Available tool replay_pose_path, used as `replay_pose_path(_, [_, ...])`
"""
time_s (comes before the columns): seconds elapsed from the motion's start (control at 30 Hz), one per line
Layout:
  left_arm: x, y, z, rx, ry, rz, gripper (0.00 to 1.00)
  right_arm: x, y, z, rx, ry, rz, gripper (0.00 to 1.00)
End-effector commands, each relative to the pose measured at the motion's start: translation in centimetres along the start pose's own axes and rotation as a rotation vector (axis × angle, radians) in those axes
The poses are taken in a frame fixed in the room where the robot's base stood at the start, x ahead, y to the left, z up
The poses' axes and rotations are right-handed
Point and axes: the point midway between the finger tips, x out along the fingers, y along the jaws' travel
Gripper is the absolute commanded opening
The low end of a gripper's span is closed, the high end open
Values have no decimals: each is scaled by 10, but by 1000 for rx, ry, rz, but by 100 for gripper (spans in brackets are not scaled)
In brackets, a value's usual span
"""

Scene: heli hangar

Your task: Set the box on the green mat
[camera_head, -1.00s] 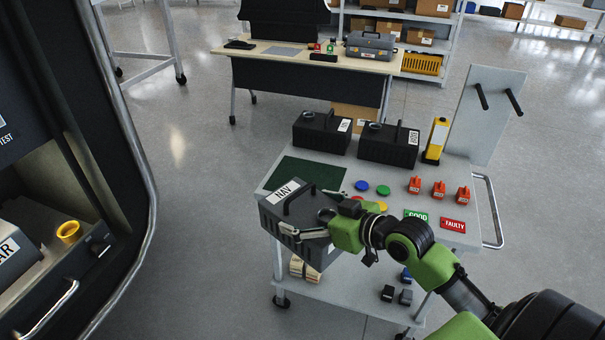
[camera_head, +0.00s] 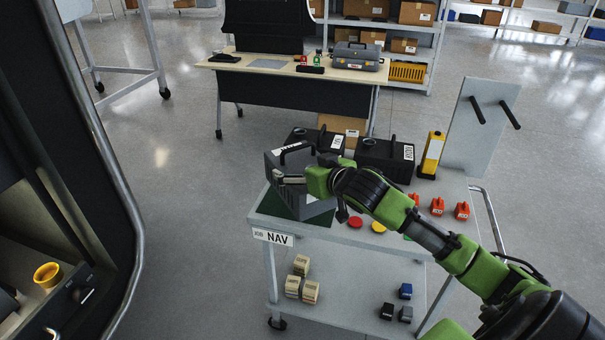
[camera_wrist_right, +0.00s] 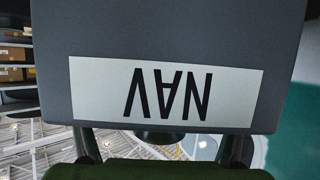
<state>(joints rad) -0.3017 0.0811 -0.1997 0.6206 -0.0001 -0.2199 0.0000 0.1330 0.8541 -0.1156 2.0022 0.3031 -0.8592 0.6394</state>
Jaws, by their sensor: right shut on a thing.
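The box (camera_head: 290,200) is dark grey with a black handle on top. It is over the green mat (camera_head: 268,207) at the cart's left end, and mat shows around its lower edge. I cannot tell whether its bottom touches the mat. In the right wrist view the box (camera_wrist_right: 170,30) fills most of the picture, with an upside-down NAV label. My left gripper is not in view.
The cart (camera_head: 330,234) has a NAV plate (camera_head: 272,238) on its front edge. Two black boxes (camera_head: 385,158) stand behind the held box, and a yellow device (camera_head: 431,155) is to their right. Red and yellow discs (camera_head: 378,227) lie close by.

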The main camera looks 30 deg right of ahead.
Motion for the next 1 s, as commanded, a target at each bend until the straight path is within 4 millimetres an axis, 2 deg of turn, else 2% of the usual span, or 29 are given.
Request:
replay_pose_path(0.03, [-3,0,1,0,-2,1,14,9,5,-8,1,13,1,34])
replay_pose_path(0.2, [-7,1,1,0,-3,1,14,40,19,-6,1,14,0,34])
replay_pose_path(0.3, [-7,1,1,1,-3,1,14,59,24,8,1,11,-1,34])
replay_pose_path(0.5, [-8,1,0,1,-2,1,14,86,32,23,0,14,-3,34])
replay_pose_path(0.8, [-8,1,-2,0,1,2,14,101,38,33,1,14,-3,34])
replay_pose_path(1.0, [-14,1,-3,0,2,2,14,111,38,56,0,12,-3,34])
